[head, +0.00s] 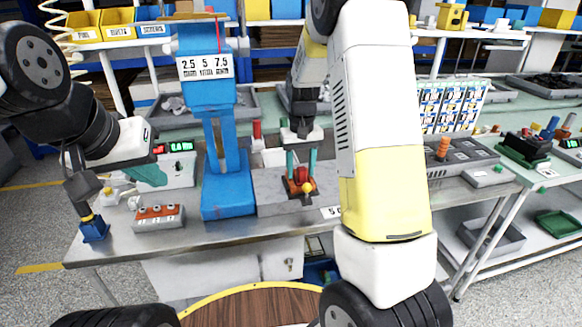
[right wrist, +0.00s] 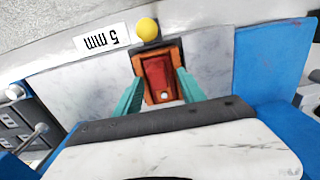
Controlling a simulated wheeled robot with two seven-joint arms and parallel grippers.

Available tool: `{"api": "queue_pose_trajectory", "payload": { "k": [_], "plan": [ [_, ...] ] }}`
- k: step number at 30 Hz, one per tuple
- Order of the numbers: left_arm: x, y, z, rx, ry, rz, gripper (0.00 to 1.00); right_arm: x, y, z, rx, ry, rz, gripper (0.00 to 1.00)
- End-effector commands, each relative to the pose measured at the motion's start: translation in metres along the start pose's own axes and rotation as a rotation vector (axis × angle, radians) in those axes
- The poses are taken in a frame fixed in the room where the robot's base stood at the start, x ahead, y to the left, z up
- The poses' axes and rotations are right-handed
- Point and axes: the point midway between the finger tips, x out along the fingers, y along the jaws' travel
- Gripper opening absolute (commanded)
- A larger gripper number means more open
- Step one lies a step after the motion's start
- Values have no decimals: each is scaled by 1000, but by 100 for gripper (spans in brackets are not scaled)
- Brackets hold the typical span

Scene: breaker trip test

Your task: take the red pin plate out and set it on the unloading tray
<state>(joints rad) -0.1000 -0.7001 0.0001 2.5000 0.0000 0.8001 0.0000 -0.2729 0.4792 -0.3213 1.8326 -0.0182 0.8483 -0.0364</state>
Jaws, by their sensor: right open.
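The red pin plate (right wrist: 156,76) is a red piece in an orange-brown frame on the grey stone block, with a small white dot near one end. It also shows in the head view (head: 297,181). My right gripper (right wrist: 159,82) is open above it, its two teal fingers on either side of the plate's frame; whether they touch it I cannot tell. In the head view the right gripper (head: 301,162) points down over the block. My left gripper (head: 148,176) hangs at the left over the bench, its teal fingers seen edge-on. I cannot tell which tray is the unloading tray.
A yellow ball knob (right wrist: 147,29) stands beside the plate, near a "5 mm" label (right wrist: 103,39). A blue press column (head: 228,195) stands left of the block. A box with orange-red buttons (head: 158,217) sits at the front left. A green tray (head: 558,224) lies at the far right.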

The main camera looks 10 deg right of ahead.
Motion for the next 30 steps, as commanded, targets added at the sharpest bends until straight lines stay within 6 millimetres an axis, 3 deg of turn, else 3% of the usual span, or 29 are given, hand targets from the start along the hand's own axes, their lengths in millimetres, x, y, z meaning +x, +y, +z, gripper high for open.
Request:
{"api": "queue_pose_trajectory", "payload": {
  "k": [3,10,22,30],
  "plan": [
    [0,0,0,0,0,0,0,0,0,0,0,0,0,43],
    [0,0,0,0,0,0,0,0,0,0,0,0,0,0],
    [0,0,0,0,0,0,0,-5,0,0,0,1,0,0],
    [0,0,0,0,0,0,0,-53,0,-1,0,6,-1,0]
  ]
}}
